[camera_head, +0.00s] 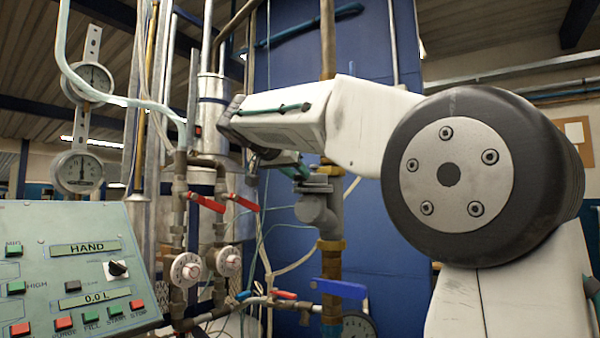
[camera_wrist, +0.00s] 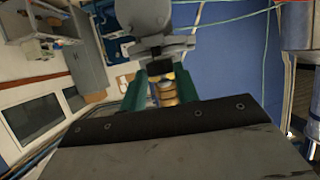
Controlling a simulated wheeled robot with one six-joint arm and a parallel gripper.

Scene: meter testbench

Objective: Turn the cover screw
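My gripper (camera_wrist: 162,88) shows in the wrist view as two green fingers standing apart. Brass rings (camera_wrist: 166,88) show in the gap; I cannot tell whether they lie between the fingers or beyond them. A grey rounded fitting (camera_wrist: 147,14) is just past the fingertips. In the head view my arm reaches left and mostly hides the gripper; a teal part of it (camera_head: 291,166) shows just above a grey pipe fitting (camera_head: 318,211) with a flanged top (camera_head: 312,184). I cannot make out the cover screw in either view.
Pipes with red valve handles (camera_head: 206,202) and dials (camera_head: 186,270) stand left of the fitting. A blue lever (camera_head: 339,288) is below it. A green control panel (camera_head: 75,268) is at the lower left. A blue column (camera_head: 283,60) stands behind.

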